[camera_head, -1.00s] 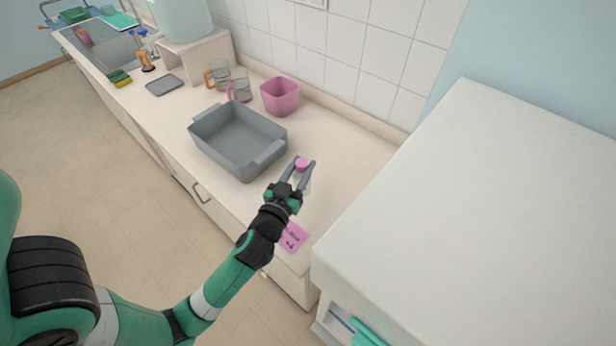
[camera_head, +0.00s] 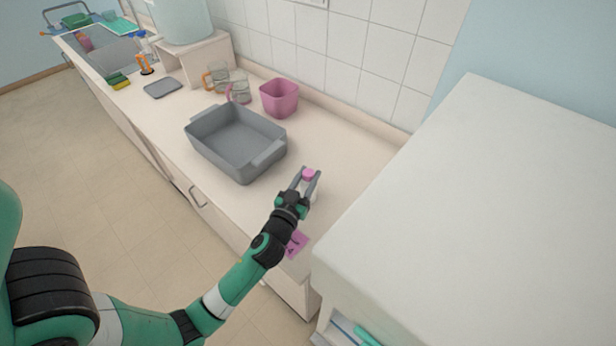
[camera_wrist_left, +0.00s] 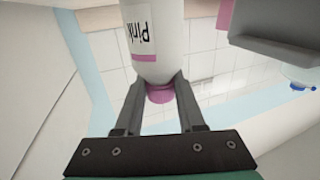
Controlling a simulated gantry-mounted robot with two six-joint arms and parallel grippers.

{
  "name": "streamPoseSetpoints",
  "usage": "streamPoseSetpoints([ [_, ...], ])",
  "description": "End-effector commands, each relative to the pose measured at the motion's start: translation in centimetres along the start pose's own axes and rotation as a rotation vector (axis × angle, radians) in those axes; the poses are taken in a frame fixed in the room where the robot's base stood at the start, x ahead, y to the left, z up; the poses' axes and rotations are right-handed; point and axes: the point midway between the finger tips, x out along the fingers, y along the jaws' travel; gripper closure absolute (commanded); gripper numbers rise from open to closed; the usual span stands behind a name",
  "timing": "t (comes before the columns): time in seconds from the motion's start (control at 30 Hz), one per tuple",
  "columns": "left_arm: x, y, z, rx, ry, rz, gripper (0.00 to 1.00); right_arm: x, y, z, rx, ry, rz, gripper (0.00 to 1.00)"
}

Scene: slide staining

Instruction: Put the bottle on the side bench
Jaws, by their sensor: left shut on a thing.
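The bottle is white with a pink cap; in the head view its cap (camera_head: 309,174) shows between my left fingers, and most of its body is hidden. In the left wrist view the bottle (camera_wrist_left: 153,40) shows upside down with a label reading "Pink". My left gripper (camera_head: 306,180) is shut on the bottle near its cap, over the right end of the long counter. I cannot tell whether its base touches the counter. The white-topped side bench (camera_head: 470,200) stands at the right, higher than the counter, with a bare top. My right gripper is not in view.
A grey tub (camera_head: 237,143) stands left of the gripper. A pink container (camera_head: 280,97) and glass jugs (camera_head: 238,91) stand behind it. The side bench's near edge rises close to the gripper's right.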

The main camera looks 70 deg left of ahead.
Motion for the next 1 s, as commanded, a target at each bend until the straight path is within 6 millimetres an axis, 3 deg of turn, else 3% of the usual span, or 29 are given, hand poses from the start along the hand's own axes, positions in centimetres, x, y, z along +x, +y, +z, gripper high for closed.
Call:
streamPoseSetpoints([
  [0.03,0.0,0.0,0.3,0.0,0.001,0.0,1.0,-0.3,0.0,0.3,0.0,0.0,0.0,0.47],
  [0.07,0.0,0.0,0.2,0.0,0.0,0.0,0.58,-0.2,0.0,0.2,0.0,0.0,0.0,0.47],
  [0.2,0.0,0.0,0.1,0.0,0.0,0.0,0.33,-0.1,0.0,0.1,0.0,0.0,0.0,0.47],
  [0.6,-0.3,0.0,-0.1,0.0,-0.001,0.001,0.32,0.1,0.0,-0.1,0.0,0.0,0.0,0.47],
  [1.0,-9.3,0.1,0.3,0.001,-0.001,0.005,0.32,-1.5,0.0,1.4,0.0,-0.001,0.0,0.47],
])
